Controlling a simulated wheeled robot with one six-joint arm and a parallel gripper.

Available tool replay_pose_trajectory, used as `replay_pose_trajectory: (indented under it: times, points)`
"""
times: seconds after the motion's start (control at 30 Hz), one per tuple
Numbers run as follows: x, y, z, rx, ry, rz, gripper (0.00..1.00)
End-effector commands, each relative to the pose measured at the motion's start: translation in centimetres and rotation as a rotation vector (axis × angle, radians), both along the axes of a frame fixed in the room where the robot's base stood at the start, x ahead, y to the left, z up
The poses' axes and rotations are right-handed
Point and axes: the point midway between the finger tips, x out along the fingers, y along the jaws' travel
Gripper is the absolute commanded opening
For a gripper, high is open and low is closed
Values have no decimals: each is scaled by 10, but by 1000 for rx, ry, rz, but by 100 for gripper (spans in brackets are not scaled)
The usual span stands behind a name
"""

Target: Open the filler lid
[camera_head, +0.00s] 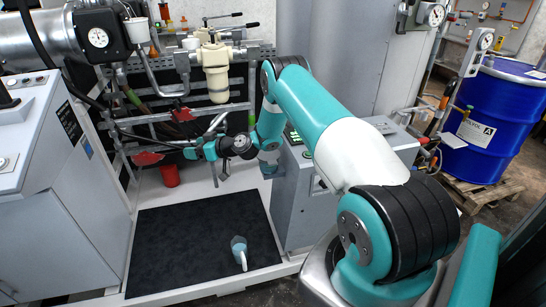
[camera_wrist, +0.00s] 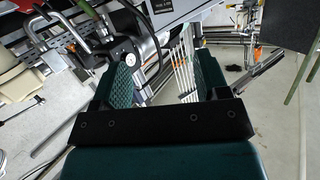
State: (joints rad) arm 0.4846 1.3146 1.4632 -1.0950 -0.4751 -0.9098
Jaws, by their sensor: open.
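I cannot single out the filler lid for certain in either view. A white cup-shaped fitting (camera_head: 137,30) sits by the dial gauge at the upper left of the head view, and a cream filter-like housing (camera_head: 216,75) hangs in the middle of the pipework. My gripper (camera_head: 192,152) is low in front of the rack, below and left of that housing. In the wrist view my gripper (camera_wrist: 163,85) has its two green textured fingers well apart, with nothing held between them. Pipes and a round-ended metal part show beyond the fingers.
Grey cabinets flank the platform. A blue drum (camera_head: 490,120) stands on a wooden pallet (camera_head: 480,194) at the right.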

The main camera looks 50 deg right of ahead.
Motion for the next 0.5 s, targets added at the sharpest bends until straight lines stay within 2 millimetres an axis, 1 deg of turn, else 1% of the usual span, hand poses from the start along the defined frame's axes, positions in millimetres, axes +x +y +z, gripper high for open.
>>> replay_pose_trajectory:
  times: [0.03,0.07,0.1,0.13,0.17,0.2,0.27,0.3,0.33,0.4,0.5]
  points:
    - [-7,-32,-20,8,-35,-88,68]
    - [-12,-49,-32,7,-64,-140,68]
    - [-22,-71,-49,3,-97,-211,68]
    - [-30,-87,-61,0,-121,-268,68]
    - [-41,-102,-73,-7,-141,-325,68]
    - [-56,-121,-89,-15,-166,-403,68]
    - [-84,-144,-112,-29,-195,-518,68]
    - [-103,-156,-126,-43,-209,-591,68]
    - [-117,-164,-136,-52,-217,-644,68]
    - [-150,-178,-155,-73,-228,-756,68]
    - [-188,-187,-176,-96,-230,-879,68]
